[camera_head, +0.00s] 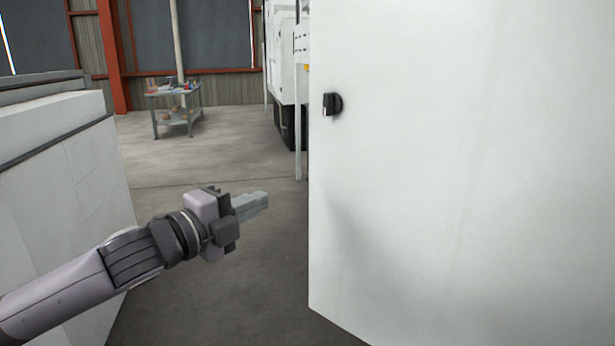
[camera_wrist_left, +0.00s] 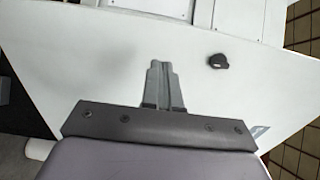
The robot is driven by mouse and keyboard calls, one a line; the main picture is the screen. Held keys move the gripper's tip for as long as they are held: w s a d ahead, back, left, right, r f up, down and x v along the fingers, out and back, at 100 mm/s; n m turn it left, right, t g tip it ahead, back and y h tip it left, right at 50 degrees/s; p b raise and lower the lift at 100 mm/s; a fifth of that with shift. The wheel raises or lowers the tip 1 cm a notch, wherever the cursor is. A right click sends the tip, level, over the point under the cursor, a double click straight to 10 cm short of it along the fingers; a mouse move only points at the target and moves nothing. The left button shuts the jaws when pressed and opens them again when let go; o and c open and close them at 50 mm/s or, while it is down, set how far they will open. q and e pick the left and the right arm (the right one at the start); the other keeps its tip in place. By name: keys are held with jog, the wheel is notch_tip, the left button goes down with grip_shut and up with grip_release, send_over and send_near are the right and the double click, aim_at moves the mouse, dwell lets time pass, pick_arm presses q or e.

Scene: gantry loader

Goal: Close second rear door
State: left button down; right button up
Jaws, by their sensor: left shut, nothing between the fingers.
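A large white door panel (camera_head: 460,170) fills the right half of the head view, with a black knob handle (camera_head: 332,104) near its upper left edge. The door stands out from the machine; I cannot tell its exact angle. My left gripper (camera_head: 266,198) is shut and empty, left of the door's free edge in the head view and below the knob. In the left wrist view the shut fingers (camera_wrist_left: 162,64) show in front of the white door (camera_wrist_left: 100,55), with the black knob (camera_wrist_left: 218,61) to their right. Contact with the door cannot be told. My right gripper is out of view.
A white cabinet (camera_head: 60,190) stands at the left. A grey work table (camera_head: 174,108) with small items stands at the back. Another white machine (camera_head: 287,75) is behind the door's edge. Grey floor (camera_head: 225,290) between the cabinet and the door is free.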

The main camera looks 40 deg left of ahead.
pick_arm(q)
jog(key=w, duration=0.2)
jog(key=p, duration=0.1)
send_near(318, 174)
jog(key=shift+w, duration=1.9)
jog(key=shift+w+d+p, duration=0.2)
jog(key=shift+w+p, duration=0.35)
jog(key=shift+w, duration=1)
